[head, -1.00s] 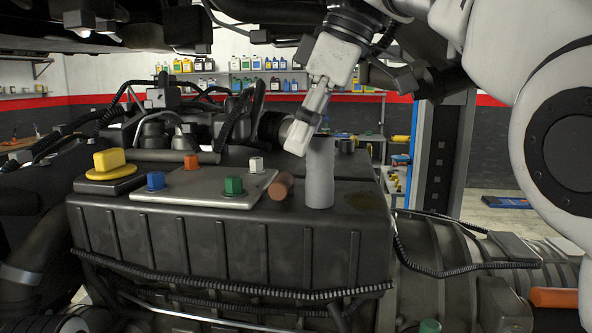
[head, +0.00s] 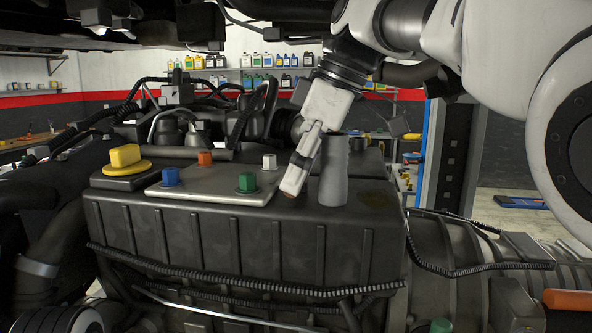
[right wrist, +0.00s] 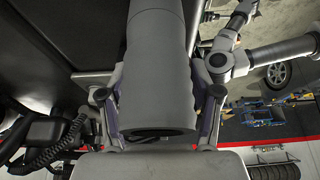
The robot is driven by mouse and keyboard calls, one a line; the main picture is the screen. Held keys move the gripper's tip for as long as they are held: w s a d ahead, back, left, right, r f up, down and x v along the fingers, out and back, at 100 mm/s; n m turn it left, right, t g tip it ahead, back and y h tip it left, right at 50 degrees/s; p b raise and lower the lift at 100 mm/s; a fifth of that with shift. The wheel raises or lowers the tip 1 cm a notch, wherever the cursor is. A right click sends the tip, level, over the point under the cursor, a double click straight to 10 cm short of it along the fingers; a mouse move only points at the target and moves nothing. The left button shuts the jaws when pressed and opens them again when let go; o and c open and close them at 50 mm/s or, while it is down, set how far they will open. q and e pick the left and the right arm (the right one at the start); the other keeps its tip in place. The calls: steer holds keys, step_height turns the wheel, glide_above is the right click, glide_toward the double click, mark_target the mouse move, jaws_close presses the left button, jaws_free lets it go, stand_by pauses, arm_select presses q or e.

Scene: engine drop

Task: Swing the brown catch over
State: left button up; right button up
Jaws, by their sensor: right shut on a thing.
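The brown catch (head: 290,195) is a short brown bar on top of the dark engine cover, just left of the grey upright post (head: 333,172). Only a sliver of it shows below my right gripper (head: 293,186) in the head view. The right gripper points down and is shut on the catch. In the right wrist view the grey post (right wrist: 160,70) fills the middle and hides the catch, with the finger links on both sides. My left gripper is not in view.
The cover (head: 240,243) carries a light plate (head: 212,190) with blue, orange, green and white bolts, and a yellow cap (head: 126,156) at left. The post stands close beside my right gripper. Black hoses (head: 265,98) rise behind.

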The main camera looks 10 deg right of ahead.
steer(key=shift+w+r+m+g+y, duration=0.1)
steer(key=shift+w+m+g+y, duration=0.1)
steer(key=shift+g, duration=0.5)
steer(key=shift+w+r+m+g+y, duration=0.1)
steer(key=shift+g+y, duration=0.1)
steer(key=shift+g, duration=0.5)
steer(key=o, duration=1)
steer(key=shift+s+a+r, duration=0.15)
steer(key=shift+s, duration=0.1)
steer(key=shift+w, duration=0.1)
